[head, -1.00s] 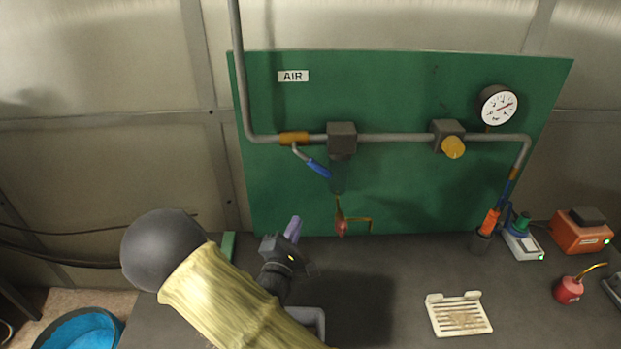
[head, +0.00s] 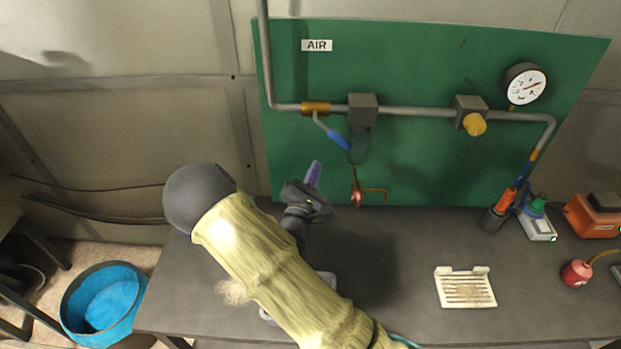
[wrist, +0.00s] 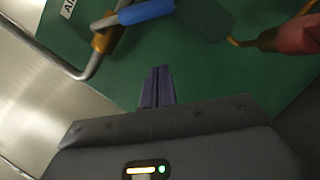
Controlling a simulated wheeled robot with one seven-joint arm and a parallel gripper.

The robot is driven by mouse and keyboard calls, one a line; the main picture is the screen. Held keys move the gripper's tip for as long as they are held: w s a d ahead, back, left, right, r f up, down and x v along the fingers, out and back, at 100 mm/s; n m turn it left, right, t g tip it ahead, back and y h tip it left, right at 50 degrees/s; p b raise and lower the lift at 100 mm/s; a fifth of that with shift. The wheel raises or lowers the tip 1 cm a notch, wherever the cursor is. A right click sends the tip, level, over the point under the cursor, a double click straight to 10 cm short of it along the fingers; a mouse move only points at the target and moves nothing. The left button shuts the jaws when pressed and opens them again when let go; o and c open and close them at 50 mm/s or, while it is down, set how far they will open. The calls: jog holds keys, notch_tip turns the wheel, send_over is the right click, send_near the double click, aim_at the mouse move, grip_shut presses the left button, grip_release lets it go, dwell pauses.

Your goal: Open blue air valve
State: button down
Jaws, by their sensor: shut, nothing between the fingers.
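The air valve (head: 315,108) is a brass body on the grey pipe, left of the dark filter block, under the AIR label. Its blue lever handle (head: 338,139) slants down to the right, across the pipe line. The blue handle also shows at the top of the wrist view (wrist: 146,12), beside the brass valve body (wrist: 104,36). My gripper (head: 314,173) is below the handle, in front of the green panel, with its purple fingers together and empty. In the wrist view the fingers (wrist: 157,86) point up toward the panel, apart from the handle.
The filter block (head: 362,110) with a dark green bowl hangs right of the handle. A red and brass drain part (head: 357,194) is close right of my gripper. A yellow regulator knob (head: 474,124) and a gauge (head: 525,84) are farther right. A slotted tray (head: 465,288) lies on the bench.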

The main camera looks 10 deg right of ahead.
aim_at(332, 130)
jog(key=w+d+r+p, duration=0.2)
jog(key=d+r+p, duration=0.2)
jog(key=shift+w+d, duration=0.15)
jog(key=shift+d, duration=0.05)
dwell(0.6)
jog(key=shift+s+d+r+n, duration=0.15)
jog(key=shift+s+n, duration=0.15)
jog(key=shift+n, duration=0.2)
jog(key=shift+w+d+r+n+t+y, duration=0.1)
jog(key=shift+w+n+t+y, duration=0.2)
jog(key=shift+n+t, duration=0.1)
